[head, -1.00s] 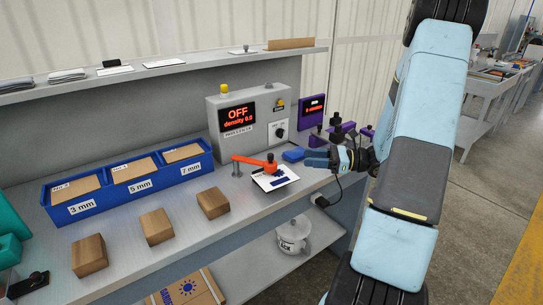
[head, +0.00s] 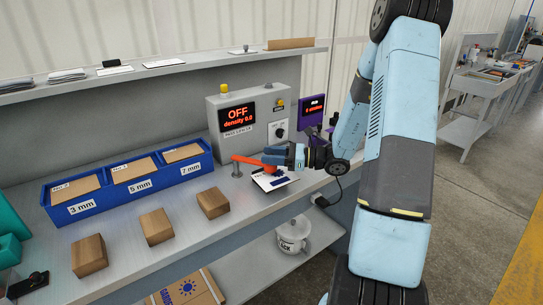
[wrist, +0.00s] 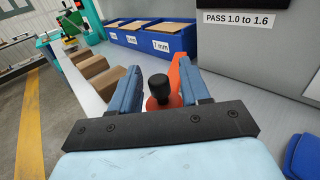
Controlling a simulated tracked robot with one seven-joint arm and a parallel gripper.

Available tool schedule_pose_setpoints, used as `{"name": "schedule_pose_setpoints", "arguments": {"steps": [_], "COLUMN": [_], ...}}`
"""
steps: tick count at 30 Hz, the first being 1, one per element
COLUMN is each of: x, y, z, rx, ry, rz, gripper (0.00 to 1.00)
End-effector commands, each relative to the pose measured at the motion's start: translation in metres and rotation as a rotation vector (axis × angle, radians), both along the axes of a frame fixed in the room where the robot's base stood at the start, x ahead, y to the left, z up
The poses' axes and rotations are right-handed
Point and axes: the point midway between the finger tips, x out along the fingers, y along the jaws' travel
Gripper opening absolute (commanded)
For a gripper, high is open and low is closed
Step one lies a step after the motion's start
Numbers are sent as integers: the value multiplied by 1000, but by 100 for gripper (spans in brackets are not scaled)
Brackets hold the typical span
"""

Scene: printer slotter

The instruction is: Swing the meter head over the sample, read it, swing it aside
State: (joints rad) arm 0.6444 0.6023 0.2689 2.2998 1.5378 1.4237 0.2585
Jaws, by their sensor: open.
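The orange meter head arm (head: 252,160) reaches from a grey post (head: 236,168) on the bench to above the white sample card (head: 272,181). In the wrist view its orange head (wrist: 163,97) and black knob (wrist: 158,86) sit between my fingers. My gripper (head: 277,156) is open, with one finger on each side of the knob; I cannot tell whether either touches it. The grey meter box (head: 245,148) behind shows OFF and density 0.0 on its display (head: 237,116). The gripper hides part of the meter head in the head view.
Blue bins (head: 128,185) marked 3 mm, 5 mm and 7 mm stand at the left back. Three brown blocks (head: 156,226) lie along the front. A purple device (head: 312,113) stands right of the box. A blue object (wrist: 302,156) shows at the wrist view's right.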

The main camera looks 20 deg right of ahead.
Motion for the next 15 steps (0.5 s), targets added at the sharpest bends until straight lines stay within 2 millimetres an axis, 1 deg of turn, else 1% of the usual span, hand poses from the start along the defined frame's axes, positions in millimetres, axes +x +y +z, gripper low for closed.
{"name": "schedule_pose_setpoints", "arguments": {"steps": [4, 11, 15], "x": [2, 2, 2], "y": [4, 5, 4], "z": [0, 0, 0], "rx": [0, 0, 0], "ry": [0, 0, 0], "rz": [-1, -1, -1], "gripper": [46, 46, 34]}}
